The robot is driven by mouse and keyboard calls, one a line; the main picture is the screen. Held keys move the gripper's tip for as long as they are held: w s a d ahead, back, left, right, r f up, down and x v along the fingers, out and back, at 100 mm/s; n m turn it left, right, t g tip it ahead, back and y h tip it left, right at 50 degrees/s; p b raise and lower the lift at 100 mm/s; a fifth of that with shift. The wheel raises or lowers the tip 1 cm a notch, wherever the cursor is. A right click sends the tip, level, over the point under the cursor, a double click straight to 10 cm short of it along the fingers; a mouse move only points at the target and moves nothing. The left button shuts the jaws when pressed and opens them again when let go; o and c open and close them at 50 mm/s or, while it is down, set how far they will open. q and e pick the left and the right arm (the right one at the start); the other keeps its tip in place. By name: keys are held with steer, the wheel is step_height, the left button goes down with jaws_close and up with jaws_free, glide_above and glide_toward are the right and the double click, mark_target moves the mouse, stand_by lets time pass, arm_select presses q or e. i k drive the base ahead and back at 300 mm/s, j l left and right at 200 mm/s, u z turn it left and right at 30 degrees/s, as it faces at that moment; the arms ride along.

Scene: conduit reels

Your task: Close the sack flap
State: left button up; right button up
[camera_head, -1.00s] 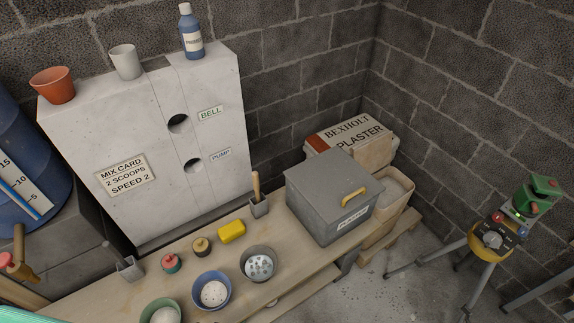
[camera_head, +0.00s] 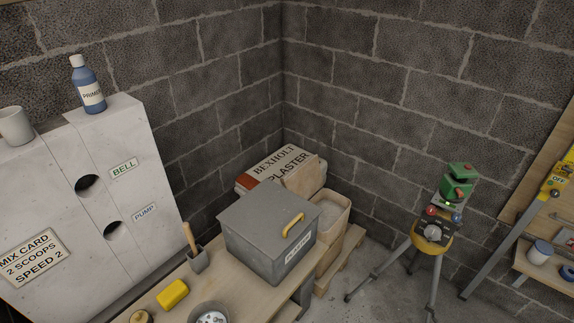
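A sack labelled Bexholt Plaster (camera_head: 272,165) lies in the corner, behind the grey bin. A tan flap-like part (camera_head: 304,174) shows at its right front. An open-topped tan part (camera_head: 331,210) with pale powder inside is in front of it. The grey lidded bin (camera_head: 262,232) with a yellow handle hides much of the sack's lower front. I cannot tell exactly how the flap and the sack mouth join. Neither of my grippers is in view.
The bench (camera_head: 228,282) holds the bin, a yellow sponge (camera_head: 172,294) and a holder with a wooden-handled tool (camera_head: 196,258). A tripod with a green instrument (camera_head: 457,183) stands at right. Floor between bench and tripod is clear. A shelf (camera_head: 545,265) is at far right.

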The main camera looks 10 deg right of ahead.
mark_target(305, 179)
steer(key=i+l+u, duration=0.1)
steer(key=l, duration=0.25)
steer(key=i+l+u, duration=0.25)
steer(key=l, duration=0.45)
steer(key=i+l+u, duration=0.15)
steer(key=l, duration=0.2)
